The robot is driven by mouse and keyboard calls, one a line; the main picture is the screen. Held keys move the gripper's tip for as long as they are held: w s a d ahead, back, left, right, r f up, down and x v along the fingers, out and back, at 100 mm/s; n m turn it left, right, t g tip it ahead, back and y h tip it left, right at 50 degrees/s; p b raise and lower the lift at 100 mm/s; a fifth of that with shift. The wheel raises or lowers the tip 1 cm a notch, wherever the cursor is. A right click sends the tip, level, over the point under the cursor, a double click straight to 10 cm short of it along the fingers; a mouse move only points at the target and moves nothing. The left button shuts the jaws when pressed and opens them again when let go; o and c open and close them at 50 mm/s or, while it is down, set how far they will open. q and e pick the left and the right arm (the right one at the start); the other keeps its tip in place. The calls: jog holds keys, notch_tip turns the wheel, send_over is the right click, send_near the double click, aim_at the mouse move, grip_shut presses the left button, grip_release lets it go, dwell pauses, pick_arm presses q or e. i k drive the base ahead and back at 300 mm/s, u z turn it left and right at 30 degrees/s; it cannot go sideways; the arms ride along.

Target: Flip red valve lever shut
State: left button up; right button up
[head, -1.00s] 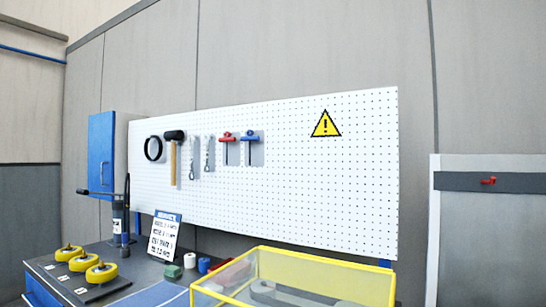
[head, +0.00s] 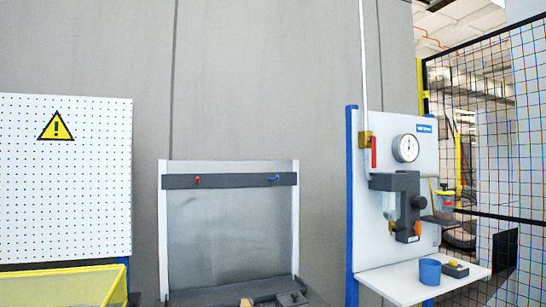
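A red lever (head: 374,151) hangs upright from a brass-coloured valve (head: 366,139) on a vertical white pipe (head: 363,60). The pipe runs down to the left edge of a white panel (head: 350,230) at the right. The lever lies roughly parallel to the pipe. A round gauge (head: 405,148) sits just right of the lever, and a dark filter unit with a clear bowl (head: 391,205) is below it.
A white shelf (head: 400,281) juts out under the panel, with a blue cup (head: 430,271) and a small dark box (head: 455,268) on it. A black mesh fence (head: 500,150) stands right. A grey rack (head: 225,235) and a pegboard (head: 60,200) stand left.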

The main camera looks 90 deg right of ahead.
aim_at(372, 139)
jog(key=u, duration=0.65)
jog(key=i, duration=0.7)
jog(key=z, duration=2.15)
jog(key=k, duration=0.1)
jog(key=z, duration=2.05)
jog(key=i, duration=0.45)
jog(key=z, duration=2.45)
jog(key=i, duration=1)
jog(key=z, duration=0.05)
